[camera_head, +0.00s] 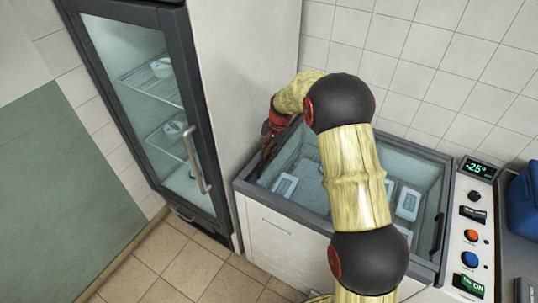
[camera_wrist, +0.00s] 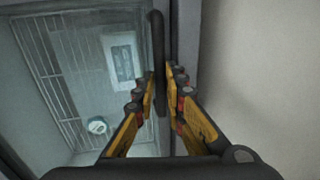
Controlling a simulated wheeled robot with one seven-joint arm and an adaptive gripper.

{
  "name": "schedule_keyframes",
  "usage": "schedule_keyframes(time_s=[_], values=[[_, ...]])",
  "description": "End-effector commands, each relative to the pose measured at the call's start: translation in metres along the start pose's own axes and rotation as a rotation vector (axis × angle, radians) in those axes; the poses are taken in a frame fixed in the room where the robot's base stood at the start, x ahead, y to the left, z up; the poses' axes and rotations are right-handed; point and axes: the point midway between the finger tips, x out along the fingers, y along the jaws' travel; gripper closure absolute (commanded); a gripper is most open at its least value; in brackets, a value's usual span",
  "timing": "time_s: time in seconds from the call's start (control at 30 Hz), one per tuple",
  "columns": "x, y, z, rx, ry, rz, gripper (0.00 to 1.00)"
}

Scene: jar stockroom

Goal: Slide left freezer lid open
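The chest freezer (camera_head: 285,212) stands against the tiled wall, with a dark rim and glass top. My gripper (camera_head: 268,140) is at its left end, partly hidden by my arm in the head view. In the wrist view, the fingers of my gripper (camera_wrist: 161,80) flank the dark upright bar of the left lid handle (camera_wrist: 158,42) and look closed on it, with little gap. The left freezer lid (camera_wrist: 75,45) is glass, left of the handle. The lid looks shut, though my arm hides much of the top in the head view.
A tall glass-door fridge (camera_head: 150,110) and its pale side panel (camera_head: 235,80) stand close to the freezer's left. A control panel (camera_head: 470,235) with buttons and a -25° display (camera_head: 479,168) is at the right. White containers (camera_head: 408,204) lie inside the freezer. A blue object (camera_head: 525,205) sits far right.

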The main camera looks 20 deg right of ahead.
Motion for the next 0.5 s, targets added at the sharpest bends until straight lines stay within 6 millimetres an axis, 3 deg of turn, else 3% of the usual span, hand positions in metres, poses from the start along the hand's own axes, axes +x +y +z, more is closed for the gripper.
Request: schedule_keyframes(time_s=[0.17,0.5], values=[[0.0000,0.0000,0.0000,0.000,0.000,0.000,1.00],[0.0000,0.0001,0.0000,0.000,0.000,0.000,1.00]])
